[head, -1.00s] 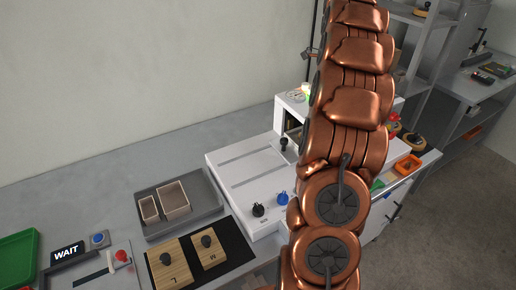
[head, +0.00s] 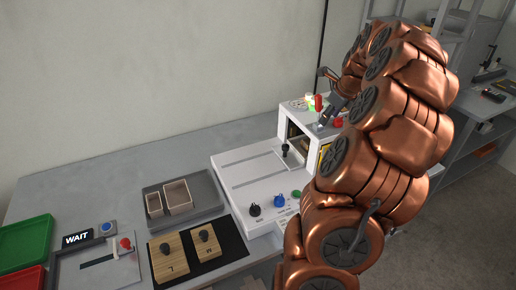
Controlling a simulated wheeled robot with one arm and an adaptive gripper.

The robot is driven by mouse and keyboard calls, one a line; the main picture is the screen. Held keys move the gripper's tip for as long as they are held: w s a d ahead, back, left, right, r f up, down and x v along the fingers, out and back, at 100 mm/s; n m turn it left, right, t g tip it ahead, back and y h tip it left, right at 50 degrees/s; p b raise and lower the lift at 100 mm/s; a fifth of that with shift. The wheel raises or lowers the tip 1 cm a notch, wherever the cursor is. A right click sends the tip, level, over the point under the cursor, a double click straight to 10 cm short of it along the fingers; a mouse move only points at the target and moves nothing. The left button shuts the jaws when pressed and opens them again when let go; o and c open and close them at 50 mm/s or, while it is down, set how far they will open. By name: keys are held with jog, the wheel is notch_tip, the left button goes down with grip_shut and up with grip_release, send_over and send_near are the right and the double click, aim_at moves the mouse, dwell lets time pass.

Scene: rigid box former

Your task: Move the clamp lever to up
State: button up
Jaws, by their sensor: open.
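A small upright red-tipped handle (head: 318,102) stands on top of the white box-forming machine (head: 232,163), at its raised right end. It looks like the clamp lever, but its base and exact tilt are too small to tell. My gripper (head: 331,112) is a dark shape just right of this handle, close to it and partly merged with my copper arm. It is open. I cannot tell whether its fingers touch the handle.
A black knob (head: 254,210), a blue knob (head: 279,201) and a green button (head: 296,194) line the machine's front. A grey tray (head: 150,222), wooden blocks (head: 168,257) and a WAIT display (head: 77,238) lie left. My arm hides the machine's right side.

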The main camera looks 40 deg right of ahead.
jog(key=shift+s+a, duration=0.1)
jog(key=shift+s, duration=0.05)
jog(key=b+v, duration=0.3)
jog(key=v, duration=0.5)
jog(key=w+a+f+n+g+y, duration=0.1)
jog(key=w+a+f+n, duration=0.1)
jog(key=a+n, duration=0.6)
jog(key=w+a+f+n+g+y+b, duration=0.1)
jog(key=a+n, duration=0.7)
jog(key=a, duration=1.2)
jog(key=shift+w+a+f, duration=0.15)
jog(key=shift+w+f, duration=0.7)
jog(key=shift+f, duration=0.35)
